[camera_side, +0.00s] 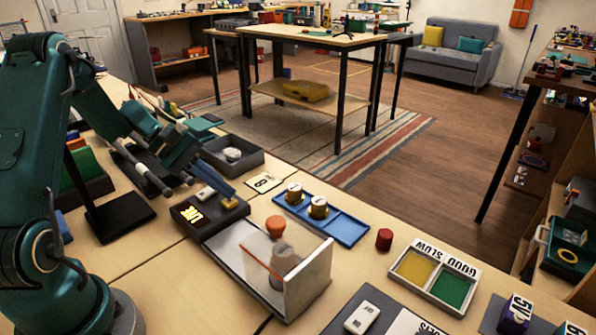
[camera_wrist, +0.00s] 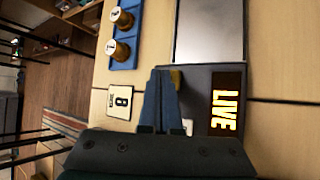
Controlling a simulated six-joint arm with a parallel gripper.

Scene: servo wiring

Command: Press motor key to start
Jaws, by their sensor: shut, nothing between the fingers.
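A dark control box (camera_side: 212,223) sits on the bench, with a lit yellow LIVE display (camera_side: 191,215) that also shows in the wrist view (camera_wrist: 224,104). No label reading motor is legible.
A metal tray with a clear guard (camera_side: 318,280) and an orange knob (camera_side: 275,226) stands beside the box. A blue tray (camera_side: 345,229) holds two brass-coloured cylinders. A card marked 8 (camera_side: 263,182) lies near. A tray with yellow and green pads (camera_side: 452,286) is at right.

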